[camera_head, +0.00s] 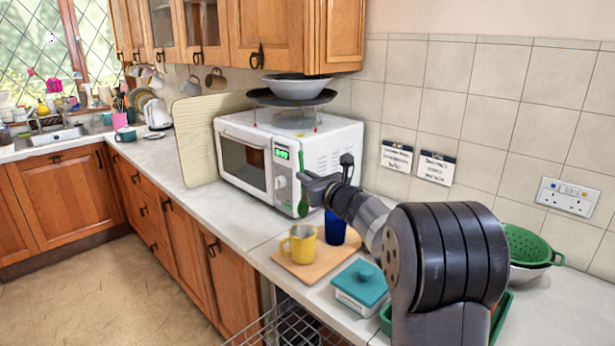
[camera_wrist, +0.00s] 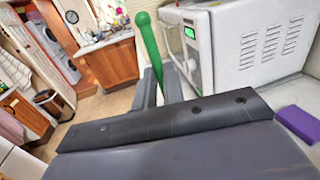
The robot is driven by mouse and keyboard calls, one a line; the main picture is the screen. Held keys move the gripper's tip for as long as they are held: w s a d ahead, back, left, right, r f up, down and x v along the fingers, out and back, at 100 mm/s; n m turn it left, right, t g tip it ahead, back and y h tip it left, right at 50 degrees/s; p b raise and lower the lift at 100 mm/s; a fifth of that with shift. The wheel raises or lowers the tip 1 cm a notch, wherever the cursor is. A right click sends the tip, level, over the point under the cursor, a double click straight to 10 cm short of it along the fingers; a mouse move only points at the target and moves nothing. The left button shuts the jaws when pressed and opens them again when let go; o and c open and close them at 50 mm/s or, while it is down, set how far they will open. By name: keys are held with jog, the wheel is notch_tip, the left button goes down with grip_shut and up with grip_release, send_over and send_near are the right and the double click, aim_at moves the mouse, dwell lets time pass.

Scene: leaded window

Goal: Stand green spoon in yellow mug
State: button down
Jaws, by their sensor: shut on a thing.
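The green spoon (camera_head: 303,188) is held upright in my gripper (camera_head: 306,180), bowl end down, in front of the microwave. In the wrist view the green handle (camera_wrist: 149,46) rises from between the two fingers of my gripper (camera_wrist: 160,85). The yellow mug (camera_head: 300,244) stands upright on a wooden board (camera_head: 318,262), its handle to the left. The spoon is above and apart from the mug, slightly to the far side in the head view. The inside of the mug is mostly hidden.
A blue cup (camera_head: 335,228) stands right beside the mug. A teal-lidded box (camera_head: 360,283) is nearer, on the counter. The white microwave (camera_head: 290,160) stands behind the spoon. A green colander (camera_head: 527,246) is at the right. The counter left of the board is clear.

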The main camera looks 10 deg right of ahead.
jog(key=shift+f+b, duration=4.3)
jog(key=shift+f, duration=0.45)
jog(key=c, duration=1.4)
grip_release()
jog(key=shift+c, duration=0.2)
jog(key=b, duration=0.1)
send_near(304, 207)
jog(key=v, duration=0.2)
jog(key=shift+s+d+f, duration=0.1)
jog(key=shift+s, duration=0.2)
